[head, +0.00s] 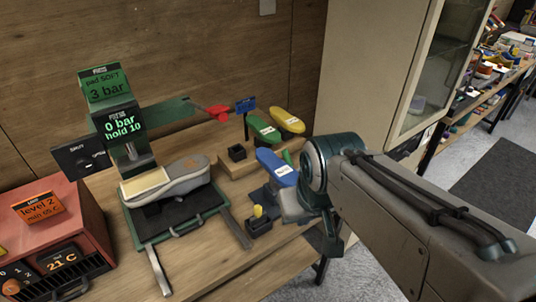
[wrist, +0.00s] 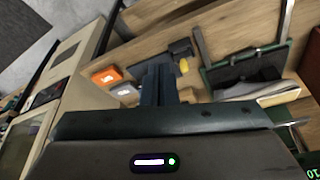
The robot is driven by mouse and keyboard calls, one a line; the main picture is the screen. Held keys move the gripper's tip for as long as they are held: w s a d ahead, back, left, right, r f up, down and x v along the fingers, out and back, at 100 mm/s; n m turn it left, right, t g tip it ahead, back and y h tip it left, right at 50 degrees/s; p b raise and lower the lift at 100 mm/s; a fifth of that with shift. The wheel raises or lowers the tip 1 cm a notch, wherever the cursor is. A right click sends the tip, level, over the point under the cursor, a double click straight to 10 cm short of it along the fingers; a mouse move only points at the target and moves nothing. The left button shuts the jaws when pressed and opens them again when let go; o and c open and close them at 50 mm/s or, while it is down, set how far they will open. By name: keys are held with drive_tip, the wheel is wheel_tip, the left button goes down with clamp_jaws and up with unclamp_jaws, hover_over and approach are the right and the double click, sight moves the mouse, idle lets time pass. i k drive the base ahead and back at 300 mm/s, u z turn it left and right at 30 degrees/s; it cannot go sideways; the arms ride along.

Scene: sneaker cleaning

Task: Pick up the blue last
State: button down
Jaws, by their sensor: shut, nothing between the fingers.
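The blue last (head: 280,168) lies on the wooden bench in the head view, with a white label on top. It is beside a green last (head: 262,128) and a yellow last (head: 288,120) on a wooden rack. My gripper (head: 260,197) is just in front of the blue last, below it in the picture, and part of my arm overlaps its right end. Whether they touch I cannot tell. In the wrist view my gripper (wrist: 160,70) shows its dark fingers together and empty. I cannot make out the blue last there.
A sneaker (head: 185,178) sits on a green press (head: 140,238) to the left. A small black holder with a yellow piece (head: 258,220) stands close to my fingers. A red heater box (head: 60,235) is far left. A tall cabinet (head: 365,80) stands behind my arm.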

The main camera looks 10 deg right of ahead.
sight(280, 172)
drive_tip(key=z, duration=0.05)
drive_tip(key=k, duration=0.6)
drive_tip(key=z, duration=0.9)
drive_tip(key=i, duration=1.35)
drive_tip(key=u, duration=0.65)
